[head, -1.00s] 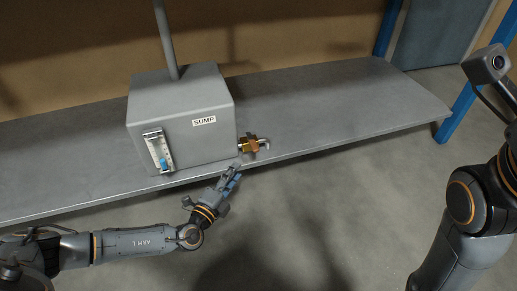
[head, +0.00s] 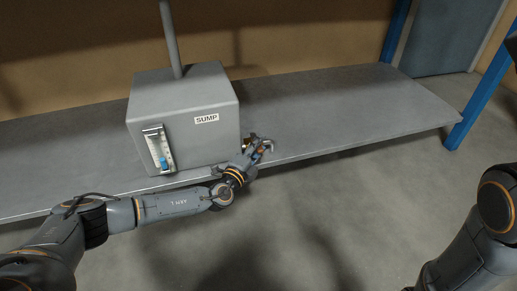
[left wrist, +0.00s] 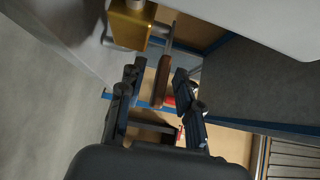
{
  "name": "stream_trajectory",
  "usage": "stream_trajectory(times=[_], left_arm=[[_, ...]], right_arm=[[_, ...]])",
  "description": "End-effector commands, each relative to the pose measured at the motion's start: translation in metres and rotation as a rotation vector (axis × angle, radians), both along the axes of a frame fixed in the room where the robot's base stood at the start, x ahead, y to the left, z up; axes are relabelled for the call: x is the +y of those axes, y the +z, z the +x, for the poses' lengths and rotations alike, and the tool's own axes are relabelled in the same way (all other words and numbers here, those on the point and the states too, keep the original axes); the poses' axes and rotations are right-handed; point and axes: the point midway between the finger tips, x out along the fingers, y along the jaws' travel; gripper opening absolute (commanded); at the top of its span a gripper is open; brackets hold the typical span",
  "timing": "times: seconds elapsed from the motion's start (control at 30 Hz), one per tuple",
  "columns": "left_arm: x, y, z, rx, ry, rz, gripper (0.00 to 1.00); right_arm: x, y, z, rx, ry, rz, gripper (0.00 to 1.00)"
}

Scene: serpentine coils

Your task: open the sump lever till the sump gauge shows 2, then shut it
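The grey sump box (head: 182,115) with its SUMP label stands on the grey bench. Its gauge (head: 158,148) is a clear upright tube on the front with a blue float (head: 164,162) low in it; the numbers are too small to read. In the left wrist view the brass valve body (left wrist: 132,24) shows at the top, with the thin brown sump lever (left wrist: 161,80) beside it. My left gripper (head: 259,148) is at the valve on the box's right side. Its fingers (left wrist: 156,76) are open, one on each side of the lever, with gaps visible.
The bench (head: 350,105) is bare to the right of the box. A grey pipe (head: 170,38) rises from the box top. A blue post (head: 472,108) stands at the bench's right end. The floor in front is clear.

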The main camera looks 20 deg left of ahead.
Motion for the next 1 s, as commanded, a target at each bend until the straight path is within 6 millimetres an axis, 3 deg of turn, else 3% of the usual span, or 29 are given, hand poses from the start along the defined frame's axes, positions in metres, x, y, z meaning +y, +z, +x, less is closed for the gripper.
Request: stream_trajectory(times=[0.17, 0.33, 0.73, 1.0], left_arm=[[0.0, 0.0, 0.0, 0.0, 0.0, 0.0, 0.32], [0.0, 0.0, -0.001, 0.0, 0.0, 0.0, 0.0], [-0.004, 0.001, 0.001, -0.002, 0.029, -0.005, 0.0], [-0.015, 0.001, 0.01, 0.0, 0.245, -0.009, 0.0]], right_arm=[[0.0, 0.0, 0.0, 0.0, 0.0, 0.0, 0.0], [0.0, 0.0, 0.0, 0.0, 0.0, -0.001, 0.0], [0.0, 0.005, 0.0, 0.0, 0.0, 0.0, 0.0], [0.0, 0.016, 0.0, 0.001, 0.0, 0.0, 0.0]])
